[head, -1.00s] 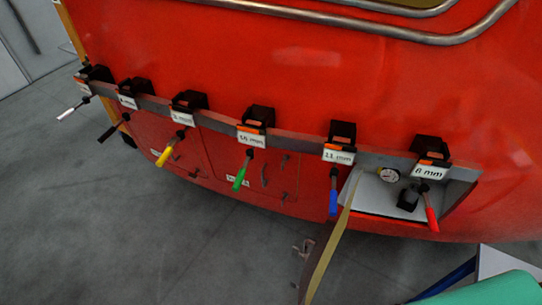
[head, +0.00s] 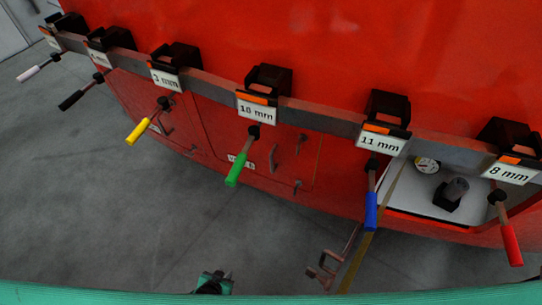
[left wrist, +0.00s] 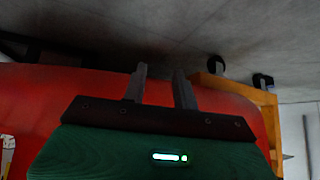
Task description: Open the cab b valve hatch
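In the head view, an open compartment (head: 408,200) in the lower right of the red nosecone shows a round gauge (head: 427,165) and a dark valve-like part (head: 453,193). Its door (head: 350,262) hangs open below it, seen nearly edge-on. A closed hatch panel (head: 220,125) with a small label and handles lies left of it; the label is unreadable. In the left wrist view, my left gripper (left wrist: 160,80) has its two grey fingers apart with nothing between them. A small dark part at the head view's bottom edge (head: 212,283) may belong to it, away from the door. My right gripper is not in view.
A grey rail (head: 330,118) crosses the nosecone with black holders and labelled, coloured-handle tools hanging from it. The blue tool (head: 371,205) and red tool (head: 510,240) hang in front of the compartment. Grey floor (head: 90,215) is clear at the left.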

